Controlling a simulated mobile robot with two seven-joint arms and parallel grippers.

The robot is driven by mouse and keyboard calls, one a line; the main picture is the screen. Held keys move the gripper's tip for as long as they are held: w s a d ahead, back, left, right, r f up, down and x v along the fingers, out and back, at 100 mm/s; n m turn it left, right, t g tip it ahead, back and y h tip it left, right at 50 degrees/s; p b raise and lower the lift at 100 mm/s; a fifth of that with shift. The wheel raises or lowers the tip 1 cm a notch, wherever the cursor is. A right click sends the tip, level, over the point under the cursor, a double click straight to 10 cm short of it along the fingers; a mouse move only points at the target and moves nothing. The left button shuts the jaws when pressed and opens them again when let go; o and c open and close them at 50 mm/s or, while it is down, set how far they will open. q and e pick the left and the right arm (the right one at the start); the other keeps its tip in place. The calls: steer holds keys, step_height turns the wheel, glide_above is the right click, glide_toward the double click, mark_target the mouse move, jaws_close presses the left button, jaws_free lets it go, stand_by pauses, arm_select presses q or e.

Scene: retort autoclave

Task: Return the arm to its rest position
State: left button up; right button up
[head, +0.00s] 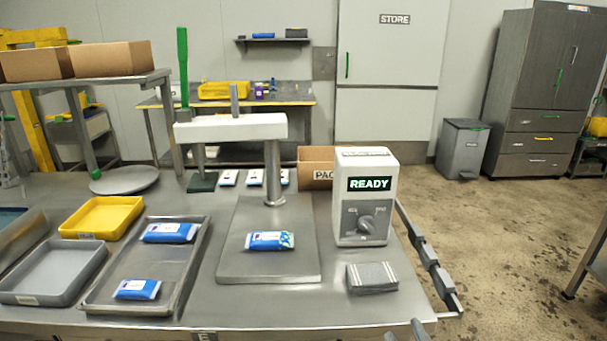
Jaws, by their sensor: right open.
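My right gripper (404,333) shows only at the bottom edge, with two fingertips apart and nothing visible between them. It is in front of the table's front edge, toward the right. The rest of it and its arm are out of view. My left gripper is not in view. On the steel table (205,318) stands a press-like device with a white horizontal arm (235,128), a grey post and an upright green handle (183,65). A blue-and-white pouch (270,240) lies flat on the steel plate (265,272) below it.
A white box reading READY (352,208) and a grey striped cloth (372,278) are on the right. A steel tray (98,307) with two blue pouches, a yellow tray (100,217) and a grey tray (50,274) are on the left.

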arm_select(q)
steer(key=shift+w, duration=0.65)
arm_select(e)
steer(key=s+f+n+g, duration=0.3)
steer(key=f+n, duration=0.5)
steer(key=n, duration=0.7)
steer(key=s+d+f+n+g+y, duration=0.1)
steer(key=s+f+n+g, duration=0.2)
steer(key=n, duration=1.2)
steer(key=s+f, duration=0.3)
steer(key=f, duration=0.3)
steer(key=shift+d+g, duration=0.2)
steer(key=shift+g, duration=0.2)
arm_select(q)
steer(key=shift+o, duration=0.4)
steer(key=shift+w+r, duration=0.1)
arm_select(e)
steer(key=shift+s+r, duration=0.1)
